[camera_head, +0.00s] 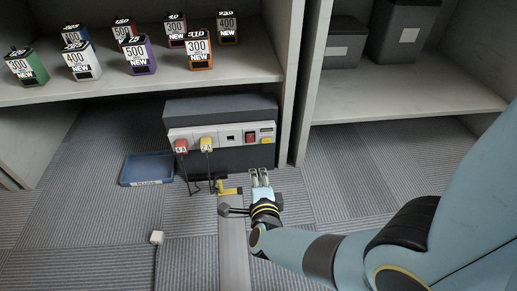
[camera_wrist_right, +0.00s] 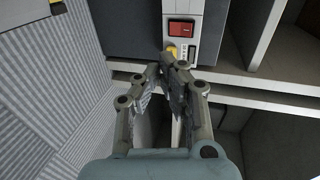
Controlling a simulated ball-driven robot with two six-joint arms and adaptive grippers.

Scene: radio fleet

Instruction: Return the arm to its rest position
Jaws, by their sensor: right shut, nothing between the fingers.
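My right gripper (camera_head: 260,178) is in front of the dark charging unit (camera_head: 222,109) under the shelf, near its lower right. Its fingers are shut with nothing between them. In the right wrist view the gripper (camera_wrist_right: 168,62) shows its fingertips together, just below a red switch (camera_wrist_right: 181,29) and a yellow button on the unit's panel. The red switch also shows in the head view (camera_head: 250,137). My blue right arm (camera_head: 340,250) reaches in from the right. My left gripper is not in view.
Several numbered radio packs (camera_head: 140,56) stand on the upper left shelf (camera_head: 235,73). A red plug (camera_head: 181,146) and a yellow plug (camera_head: 207,145) sit in the unit's panel, with cables hanging down. A blue tray (camera_head: 147,169) lies on the floor. Grey bins (camera_head: 343,42) stand on the right shelf.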

